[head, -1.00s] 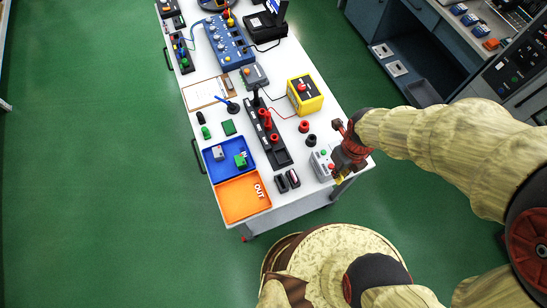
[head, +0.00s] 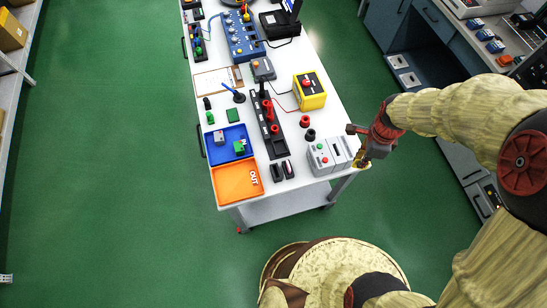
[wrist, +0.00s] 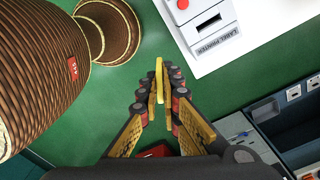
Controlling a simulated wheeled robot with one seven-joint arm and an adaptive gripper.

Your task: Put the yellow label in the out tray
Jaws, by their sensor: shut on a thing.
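The yellow label (wrist: 159,72) is a thin strip between the fingertips of my gripper (wrist: 161,95) in the wrist view. My gripper is shut on it. In the head view my gripper (head: 364,157) is just past the right edge of the white table, with a bit of the yellow label (head: 363,165) showing at its tip. The orange out tray (head: 232,187), marked OUT, is at the table's front left corner and looks empty.
The label printer (head: 322,158) stands at the table's right edge, beside my gripper. A blue tray (head: 215,152) with small parts adjoins the out tray. Black items (head: 277,171) and a black strip with red posts (head: 268,130) lie between.

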